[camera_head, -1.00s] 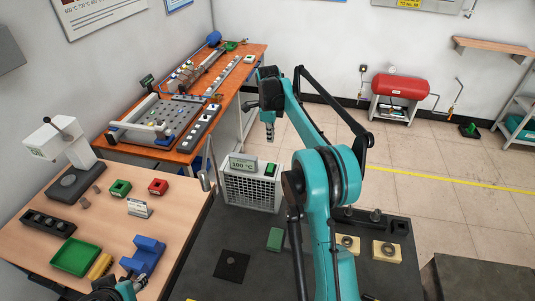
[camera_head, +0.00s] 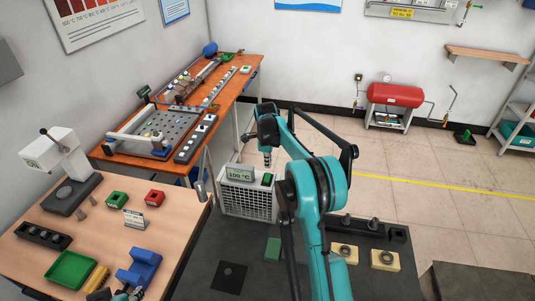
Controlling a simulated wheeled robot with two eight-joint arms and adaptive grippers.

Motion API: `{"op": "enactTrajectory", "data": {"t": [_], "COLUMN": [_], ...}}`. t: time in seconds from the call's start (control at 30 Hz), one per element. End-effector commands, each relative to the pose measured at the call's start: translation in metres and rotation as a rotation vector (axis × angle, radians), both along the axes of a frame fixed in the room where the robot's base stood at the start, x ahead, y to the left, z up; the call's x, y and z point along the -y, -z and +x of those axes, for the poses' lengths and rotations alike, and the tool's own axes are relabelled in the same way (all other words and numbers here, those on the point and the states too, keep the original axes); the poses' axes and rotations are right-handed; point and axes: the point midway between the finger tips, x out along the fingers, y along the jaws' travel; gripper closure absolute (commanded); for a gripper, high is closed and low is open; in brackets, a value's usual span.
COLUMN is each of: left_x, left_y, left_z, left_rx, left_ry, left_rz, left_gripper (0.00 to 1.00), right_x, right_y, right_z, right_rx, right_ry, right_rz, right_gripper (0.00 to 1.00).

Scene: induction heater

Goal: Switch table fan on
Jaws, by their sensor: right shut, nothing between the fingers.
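A white box with a dark front grille (camera_head: 245,203) stands at the back of the dark table and looks like the table fan. On its top are a display reading 100 °C (camera_head: 239,173) and a green switch (camera_head: 267,180). My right gripper (camera_head: 267,161) is shut and empty, pointing down just above the green switch. I see a small gap between its tip and the switch in the picture, but cannot tell contact for certain. My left gripper (camera_head: 128,296) shows only partly at the bottom edge, low by the blue block, and its fingers are unclear.
The wooden table at left holds a green tray (camera_head: 70,270), a blue block (camera_head: 140,265), a red block (camera_head: 154,198) and a white device (camera_head: 52,152). A thin upright post (camera_head: 200,192) stands left of the box. Cream blocks (camera_head: 385,260) lie right of my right arm.

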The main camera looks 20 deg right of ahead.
Motion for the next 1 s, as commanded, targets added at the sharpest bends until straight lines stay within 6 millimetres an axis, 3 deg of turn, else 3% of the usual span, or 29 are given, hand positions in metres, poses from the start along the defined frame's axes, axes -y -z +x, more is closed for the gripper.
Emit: {"op": "enactTrajectory", "data": {"t": [0.1, 0.3, 1.0], "left_x": [0.000, 0.000, 0.000], "left_y": [-0.002, -0.003, 0.004], "left_z": [0.000, 0.000, 0.000], "left_rx": [0.000, 0.000, 0.000], "left_ry": [0.000, 0.000, 0.000], "left_rz": [0.000, 0.000, 0.000], "left_gripper": [0.60, 0.60, 0.60], "right_x": [0.002, 0.004, 0.006], "right_y": [0.020, 0.040, 0.053], "right_z": [0.002, 0.004, 0.009], "right_rx": [0.000, 0.000, -0.077], "right_ry": [0.000, 0.000, 0.001], "right_rz": [0.000, 0.000, 0.059], "right_gripper": [1.00, 1.00, 1.00]}}
